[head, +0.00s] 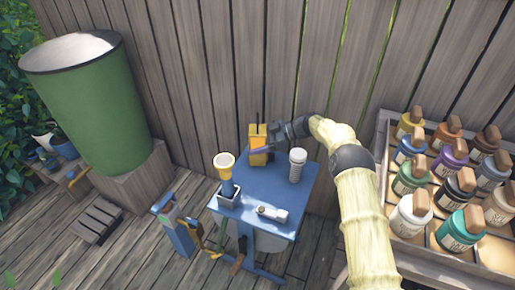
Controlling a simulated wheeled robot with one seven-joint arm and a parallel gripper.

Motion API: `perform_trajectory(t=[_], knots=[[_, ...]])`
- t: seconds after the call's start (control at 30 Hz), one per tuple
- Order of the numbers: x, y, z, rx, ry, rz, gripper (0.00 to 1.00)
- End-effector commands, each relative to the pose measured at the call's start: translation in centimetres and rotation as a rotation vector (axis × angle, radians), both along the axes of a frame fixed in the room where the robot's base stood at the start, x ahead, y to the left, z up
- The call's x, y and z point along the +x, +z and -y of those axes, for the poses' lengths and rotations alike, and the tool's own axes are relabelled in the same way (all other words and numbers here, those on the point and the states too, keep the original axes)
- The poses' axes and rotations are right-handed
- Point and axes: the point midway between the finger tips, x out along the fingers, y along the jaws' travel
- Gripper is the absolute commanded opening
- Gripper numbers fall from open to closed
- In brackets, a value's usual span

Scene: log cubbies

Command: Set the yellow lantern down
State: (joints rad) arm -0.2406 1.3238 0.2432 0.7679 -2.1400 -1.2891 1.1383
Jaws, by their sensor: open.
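A yellow boxy thing, which looks like the yellow lantern (258,156), stands upright at the back left of the small blue table (268,192). A thin dark stick rises above it.
A plank fence is close behind. Paint jars (411,217) fill the cubbies at right.

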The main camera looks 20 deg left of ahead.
Motion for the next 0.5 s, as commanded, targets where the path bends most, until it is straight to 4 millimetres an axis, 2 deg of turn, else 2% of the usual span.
perform_trajectory(t=[0.43,0.5], knots=[[0.03,0.02,0.05,0.000,0.000,0.000,0.82],[0.03,0.02,0.05,0.000,0.000,0.000,0.70]])
